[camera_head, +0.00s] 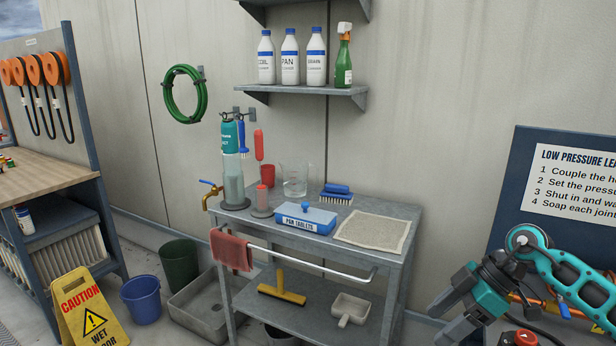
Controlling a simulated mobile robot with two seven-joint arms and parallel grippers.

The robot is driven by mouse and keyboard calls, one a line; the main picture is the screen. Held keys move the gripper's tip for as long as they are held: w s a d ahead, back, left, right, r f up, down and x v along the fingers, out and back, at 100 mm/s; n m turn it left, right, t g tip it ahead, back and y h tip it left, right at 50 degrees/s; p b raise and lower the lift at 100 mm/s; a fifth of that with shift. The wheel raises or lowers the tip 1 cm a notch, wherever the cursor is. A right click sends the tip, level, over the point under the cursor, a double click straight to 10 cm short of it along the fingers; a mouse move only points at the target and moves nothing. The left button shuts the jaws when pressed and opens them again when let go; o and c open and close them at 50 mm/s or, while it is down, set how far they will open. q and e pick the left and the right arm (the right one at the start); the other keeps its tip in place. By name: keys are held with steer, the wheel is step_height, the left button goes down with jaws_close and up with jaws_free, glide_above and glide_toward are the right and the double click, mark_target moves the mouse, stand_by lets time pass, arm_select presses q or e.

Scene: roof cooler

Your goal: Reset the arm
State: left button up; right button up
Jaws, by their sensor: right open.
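My right arm comes in from the right edge, teal and black, bent at a joint. My right gripper (450,316) hangs at the lower right, to the right of the grey metal cart (406,232). It is open, and I see nothing between its fingers. It is apart from the cart and its contents. My left gripper is not in view.
A dark sign board (522,170) stands behind my arm. A yellow caution sign (92,312) and buckets are left.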

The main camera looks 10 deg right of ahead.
steer(key=s+a+f+m+t+y, duration=0.1)
steer(key=a+t+y, duration=0.6)
steer(key=a+t, duration=0.7)
steer(key=s+f+m+h, duration=0.4)
steer(key=f+m+h, duration=0.3)
steer(key=f+h, duration=0.1)
steer(key=shift+a+f+m+h, duration=0.35)
steer(key=shift+a+m+h, duration=0.05)
steer(key=shift+h, duration=0.2)
steer(key=s+f+g+h, duration=0.1)
steer(key=s+f, duration=0.2)
steer(key=s+f+m+g+h, duration=0.1)
steer(key=s+f+g, duration=0.1)
steer(key=s+f, duration=0.1)
steer(key=s+a+f+g, duration=0.1)
steer(key=s+f+g, duration=0.1)
steer(key=s+f, duration=0.1)
steer(key=shift+s+a+f+m+h, duration=0.1)
steer(key=shift+s+f+m+h, duration=0.05)
steer(key=shift+s+m+h, duration=0.2)
